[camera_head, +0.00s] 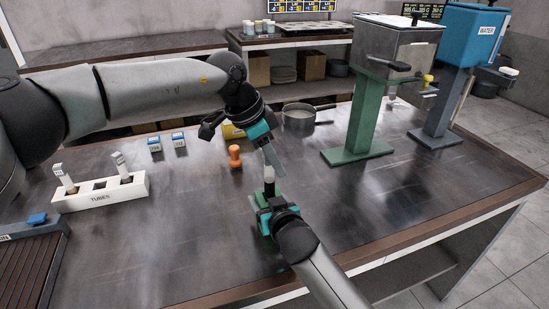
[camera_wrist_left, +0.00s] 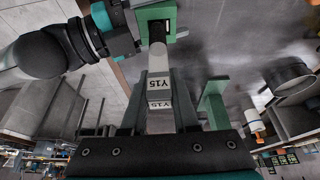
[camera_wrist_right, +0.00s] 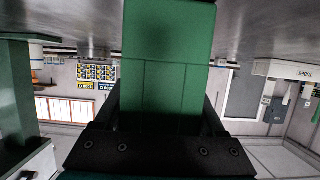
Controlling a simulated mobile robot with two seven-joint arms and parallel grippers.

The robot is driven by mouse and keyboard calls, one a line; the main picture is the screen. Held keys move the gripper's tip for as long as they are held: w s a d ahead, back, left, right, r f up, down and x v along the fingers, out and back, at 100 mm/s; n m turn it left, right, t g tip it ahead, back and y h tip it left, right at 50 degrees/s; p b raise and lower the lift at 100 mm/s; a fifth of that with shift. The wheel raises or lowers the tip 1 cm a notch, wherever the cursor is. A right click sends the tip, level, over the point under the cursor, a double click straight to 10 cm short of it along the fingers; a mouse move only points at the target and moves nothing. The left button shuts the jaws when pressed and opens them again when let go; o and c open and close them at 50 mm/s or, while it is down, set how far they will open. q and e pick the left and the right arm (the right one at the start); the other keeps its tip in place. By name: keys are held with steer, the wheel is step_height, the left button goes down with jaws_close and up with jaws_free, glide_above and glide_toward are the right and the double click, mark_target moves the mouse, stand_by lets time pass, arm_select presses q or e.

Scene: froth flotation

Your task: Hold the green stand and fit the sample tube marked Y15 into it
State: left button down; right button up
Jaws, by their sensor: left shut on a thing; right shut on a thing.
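The sample tube marked Y15 (camera_wrist_left: 159,84) is between the fingers of my left gripper (camera_head: 271,160), which is shut on it. In the left wrist view its dark end overlaps the opening of the green stand (camera_wrist_left: 172,14). I cannot tell how far, if at all, it is inside. In the head view the tube (camera_head: 269,174) is roughly upright above the stand (camera_head: 263,203). My right gripper (camera_head: 272,207) is shut on the stand, low over the table. The stand's green side (camera_wrist_right: 166,60) fills the middle of the right wrist view.
A white rack marked TUBES (camera_head: 100,198) holds two tubes, with an empty slot between them. An orange stamp-like object (camera_head: 235,157) stands close behind my grippers. A metal pot (camera_head: 299,115) and green machine column (camera_head: 365,122) stand farther back. The table's front right is clear.

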arm_select(q)
steer(key=shift+f, duration=0.15)
steer(key=c, duration=0.7)
jaws_free()
steer(key=shift+r, duration=0.5)
arm_select(e)
steer(key=shift+f, duration=0.1)
arm_select(q)
steer(key=v, duration=1.2)
steer(key=shift+r, duration=0.15)
